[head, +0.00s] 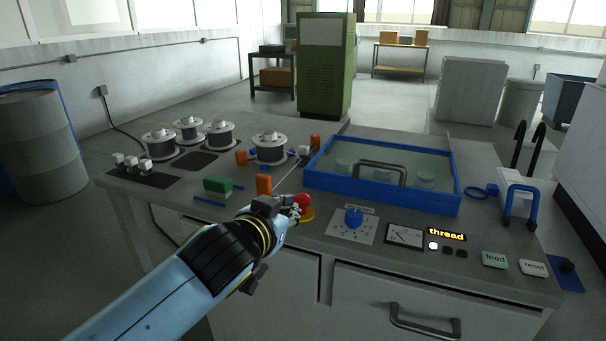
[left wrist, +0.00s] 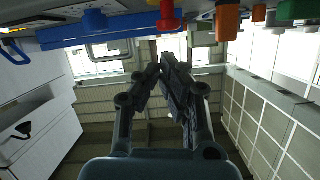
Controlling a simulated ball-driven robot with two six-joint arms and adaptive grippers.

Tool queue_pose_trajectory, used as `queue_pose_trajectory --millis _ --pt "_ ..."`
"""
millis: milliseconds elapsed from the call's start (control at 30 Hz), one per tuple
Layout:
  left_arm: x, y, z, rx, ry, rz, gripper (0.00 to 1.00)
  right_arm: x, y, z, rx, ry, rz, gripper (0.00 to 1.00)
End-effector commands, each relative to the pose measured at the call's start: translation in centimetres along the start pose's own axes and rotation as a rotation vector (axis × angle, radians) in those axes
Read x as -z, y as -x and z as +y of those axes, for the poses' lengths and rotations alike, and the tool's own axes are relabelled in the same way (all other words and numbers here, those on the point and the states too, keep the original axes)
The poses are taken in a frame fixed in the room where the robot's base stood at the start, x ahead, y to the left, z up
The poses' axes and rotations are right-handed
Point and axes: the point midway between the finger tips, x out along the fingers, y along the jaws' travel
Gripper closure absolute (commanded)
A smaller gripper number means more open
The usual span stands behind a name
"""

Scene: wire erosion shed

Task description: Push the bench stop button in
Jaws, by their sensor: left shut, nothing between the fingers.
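The stop button (head: 304,201) is a red mushroom head on a yellow base, near the bench's front edge in the head view. It also shows as a red knob at the top of the left wrist view (left wrist: 168,16), which looks upside down. My left gripper (head: 295,212) is shut and empty. Its fingertips (left wrist: 163,72) are right beside the button, on its left and near side in the head view, partly covering its base. I cannot tell whether they touch it. My right gripper is in neither view.
Right of the button are a blue knob (head: 354,217), a gauge (head: 404,235), a "thread" display (head: 446,235) and feed (head: 495,260) and reset (head: 534,268) keys. A blue-framed tank (head: 318,181) stands behind. An orange block (head: 264,185) and a green block (head: 217,185) lie left.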

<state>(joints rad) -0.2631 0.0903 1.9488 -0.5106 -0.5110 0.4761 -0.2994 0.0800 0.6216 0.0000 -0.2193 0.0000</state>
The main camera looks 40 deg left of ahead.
Motion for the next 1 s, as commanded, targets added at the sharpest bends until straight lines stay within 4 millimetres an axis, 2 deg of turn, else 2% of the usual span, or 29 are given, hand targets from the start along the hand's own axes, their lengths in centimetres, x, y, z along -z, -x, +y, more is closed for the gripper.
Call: queue_pose_trajectory --millis 33,133,567,767,1000 --pt "2.4 0.6 -0.3 0.007 0.009 0.029 1.00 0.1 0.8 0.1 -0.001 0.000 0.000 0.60" --pt "4.3 1.1 -0.7 0.017 0.018 0.060 1.00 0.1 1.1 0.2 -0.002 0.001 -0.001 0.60" --pt "4.7 0.8 -0.7 0.018 0.021 0.068 1.00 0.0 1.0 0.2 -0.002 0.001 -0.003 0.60" --pt "5.0 -1.8 -0.8 0.019 0.019 0.068 1.00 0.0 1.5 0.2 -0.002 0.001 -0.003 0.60" --pt "5.4 -7.0 -0.9 0.019 0.020 0.068 1.00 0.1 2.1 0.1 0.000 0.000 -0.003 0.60"
